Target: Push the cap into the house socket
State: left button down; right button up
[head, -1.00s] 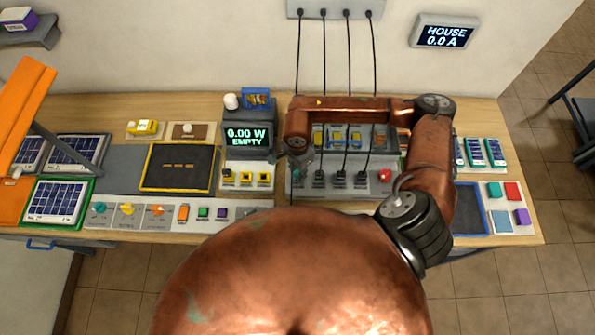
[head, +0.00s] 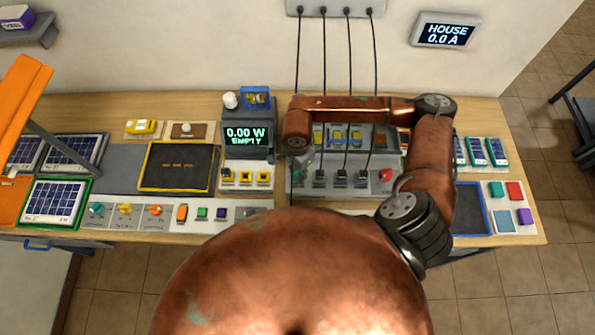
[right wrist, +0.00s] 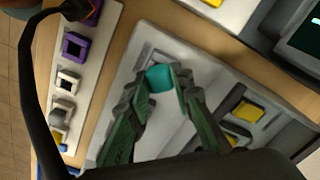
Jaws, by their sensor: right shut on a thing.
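My right gripper (right wrist: 160,84) is shut on a small teal cap (right wrist: 160,78), which sits between its fingertips in the right wrist view. The cap is over or against a pale grey panel; I cannot tell whether it touches it. In the head view my right gripper (head: 299,166) points down at the left end of the grey panel (head: 330,190) with the black plugs. Which opening is the house socket I cannot make out; the gripper and arm cover part of the panel. The house display (head: 445,34) on the wall reads 0.0 A. My left gripper is not in view.
Several black cables (head: 323,60) hang from the wall box to the panel. A meter (head: 247,135) reading 0.00 W EMPTY stands left of the gripper, above yellow-framed sockets (head: 245,178). A red knob (head: 385,175) is at the panel's right. Solar panels (head: 55,203) lie at left.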

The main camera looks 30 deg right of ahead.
aim_at(297, 173)
jog(key=shift+f, duration=0.25)
jog(key=o, duration=0.7)
jog(key=shift+c, duration=0.2)
notch_tip(297, 173, up, 11)
jog(key=p, duration=0.4)
dwell(0.8)
